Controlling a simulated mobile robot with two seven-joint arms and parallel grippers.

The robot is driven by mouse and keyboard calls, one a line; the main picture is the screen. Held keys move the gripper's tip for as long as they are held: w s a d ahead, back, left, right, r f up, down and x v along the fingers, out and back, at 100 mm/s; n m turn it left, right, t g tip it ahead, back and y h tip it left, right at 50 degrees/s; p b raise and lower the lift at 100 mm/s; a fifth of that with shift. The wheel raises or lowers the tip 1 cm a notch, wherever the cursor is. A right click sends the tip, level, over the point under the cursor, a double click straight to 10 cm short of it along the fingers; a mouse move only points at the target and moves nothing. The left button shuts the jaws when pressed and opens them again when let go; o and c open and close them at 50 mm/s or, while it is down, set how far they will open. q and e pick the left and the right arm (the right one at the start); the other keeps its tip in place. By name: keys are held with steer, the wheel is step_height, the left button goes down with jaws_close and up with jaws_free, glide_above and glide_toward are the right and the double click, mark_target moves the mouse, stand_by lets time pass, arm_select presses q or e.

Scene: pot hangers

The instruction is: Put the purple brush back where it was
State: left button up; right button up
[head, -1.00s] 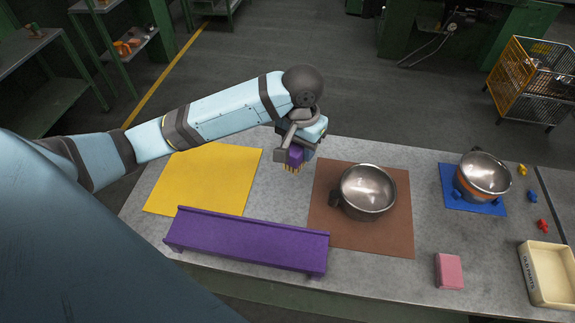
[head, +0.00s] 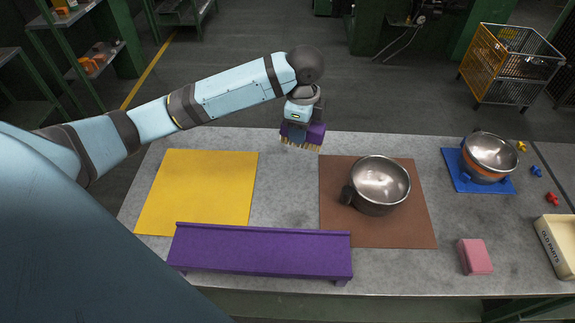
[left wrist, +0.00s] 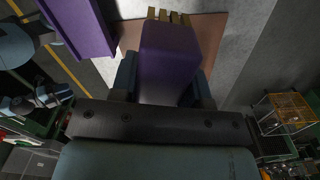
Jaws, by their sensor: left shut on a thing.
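The purple brush (head: 315,134) has a purple block body and tan bristles that point down. My left gripper (head: 301,128) is shut on it and holds it above the back part of the table, between the yellow mat and the brown mat. In the left wrist view the brush (left wrist: 168,60) sits between the two fingers (left wrist: 165,85), bristles at the top edge. A long purple rack (head: 262,252) stands empty at the table's front; part of it also shows in the left wrist view (left wrist: 80,25). My right gripper is not in view.
A yellow mat (head: 197,190) lies left, bare. A steel pot (head: 380,183) with a dark handle stands on the brown mat (head: 415,225). Farther right are a second pot (head: 488,158) on a blue mat, a pink block (head: 474,257) and a cream tray (head: 558,248).

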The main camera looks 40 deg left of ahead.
arm_select(q)
steer(key=w+a+f+m+b, duration=0.6)
steer(key=a+m+b, duration=0.25)
steer(key=m, duration=1.05)
steer(key=f, duration=1)
steer(key=d+f, duration=0.1)
steer(key=f, duration=0.4)
steer(key=shift+w+b, duration=0.15)
steer(key=shift+b, duration=0.15)
steer(key=shift+a+f, duration=0.1)
steer(key=shift+f, duration=2.2)
steer(key=o, duration=1.1)
steer(key=shift+f, duration=0.15)
steer(key=shift+o, duration=0.2)
step_height(320, 180, up, 12)
steer(key=shift+r, duration=0.2)
